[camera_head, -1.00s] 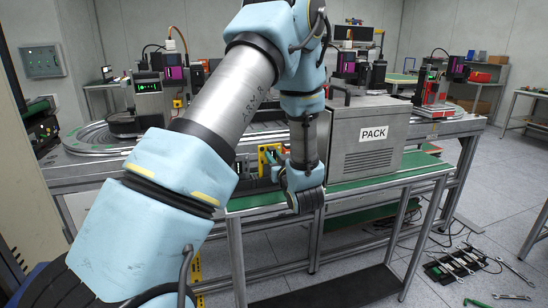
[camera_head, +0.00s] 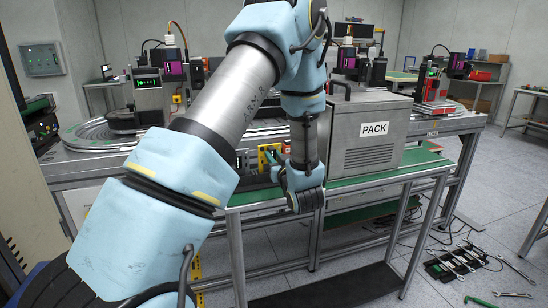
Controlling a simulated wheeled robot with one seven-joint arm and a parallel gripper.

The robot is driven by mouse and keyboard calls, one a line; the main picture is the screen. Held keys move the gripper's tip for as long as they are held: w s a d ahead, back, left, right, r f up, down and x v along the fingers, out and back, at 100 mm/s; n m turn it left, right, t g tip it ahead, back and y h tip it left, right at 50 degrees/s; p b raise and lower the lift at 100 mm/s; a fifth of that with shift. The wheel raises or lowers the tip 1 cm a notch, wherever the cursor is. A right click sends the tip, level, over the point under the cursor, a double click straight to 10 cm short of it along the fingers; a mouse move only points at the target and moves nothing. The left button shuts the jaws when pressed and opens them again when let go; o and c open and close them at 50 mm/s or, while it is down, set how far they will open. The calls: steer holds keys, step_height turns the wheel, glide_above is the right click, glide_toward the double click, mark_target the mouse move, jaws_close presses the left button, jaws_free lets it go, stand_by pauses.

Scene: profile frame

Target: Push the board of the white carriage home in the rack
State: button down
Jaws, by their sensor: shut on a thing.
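My arm comes down in front of the bench, and my gripper (camera_head: 278,170) is at its end, low over the green bench top (camera_head: 255,197). It points away from me, towards a yellow part (camera_head: 265,157) just behind it. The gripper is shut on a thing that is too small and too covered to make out. The board and the rack's slots cannot be made out behind my wrist and forearm.
A large grey case marked PACK (camera_head: 370,135) stands on the bench close to the right of my wrist. A conveyor track (camera_head: 85,135) runs behind the bench. Tools (camera_head: 462,262) lie on a dark mat on the floor at the right.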

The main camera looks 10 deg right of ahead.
steer(key=c, duration=0.7)
jaws_free()
steer(key=shift+o, duration=0.2)
steer(key=shift+s, duration=0.1)
steer(key=s+d+b, duration=0.1)
steer(key=s+b, duration=0.2)
steer(key=s, duration=0.7)
steer(key=shift+s+d, duration=0.15)
steer(key=shift+s, duration=0.1)
